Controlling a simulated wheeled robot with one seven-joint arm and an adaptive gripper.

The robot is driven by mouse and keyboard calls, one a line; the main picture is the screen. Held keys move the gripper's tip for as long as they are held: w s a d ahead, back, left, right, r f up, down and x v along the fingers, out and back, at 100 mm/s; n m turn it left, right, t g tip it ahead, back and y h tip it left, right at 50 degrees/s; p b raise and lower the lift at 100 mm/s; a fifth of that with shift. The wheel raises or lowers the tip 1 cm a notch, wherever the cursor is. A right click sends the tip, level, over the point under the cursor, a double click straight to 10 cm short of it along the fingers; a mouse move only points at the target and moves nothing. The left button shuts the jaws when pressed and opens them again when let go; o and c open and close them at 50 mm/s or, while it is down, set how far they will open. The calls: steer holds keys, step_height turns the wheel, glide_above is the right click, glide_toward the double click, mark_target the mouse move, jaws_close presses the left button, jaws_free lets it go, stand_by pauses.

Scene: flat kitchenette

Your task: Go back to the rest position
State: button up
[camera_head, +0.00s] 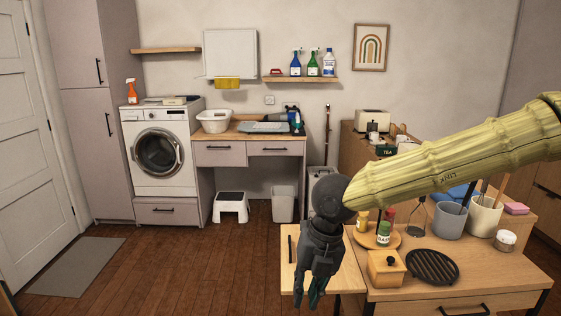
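My arm, with a yellow-green ribbed cover, reaches in from the right edge. My gripper (309,291) hangs at its end, pointing down in front of the wooden counter's left part (345,270).
A wooden box (386,269), a black round trivet (432,266), a grey cup (449,220) and several jars crowd the counter right of my gripper. A washing machine (160,150) and a white step stool (230,207) stand further back.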

steer(key=s+d+f+n+t+h, duration=0.1)
steer(key=s+d+f+n+h, duration=0.1)
steer(key=d+f+n, duration=0.65)
steer(key=s+d+f+n+t+h, duration=0.1)
steer(key=s+f+n, duration=0.3)
steer(key=f, duration=1)
steer(key=s+d+f+n+h, duration=0.15)
steer(key=d+f+n, duration=0.25)
steer(key=f+n, duration=0.55)
steer(key=s+d+f+n+g+y, duration=0.1)
steer(key=s+d+f+n, duration=0.1)
steer(key=s+f+n, duration=0.4)
steer(key=s+d+f+n+g+y, duration=0.1)
steer(key=s+f+n, duration=0.6)
steer(key=s, duration=0.6)
steer(key=shift+d+n, duration=0.3)
steer(key=shift+d, duration=0.1)
steer(key=shift+w, duration=0.1)
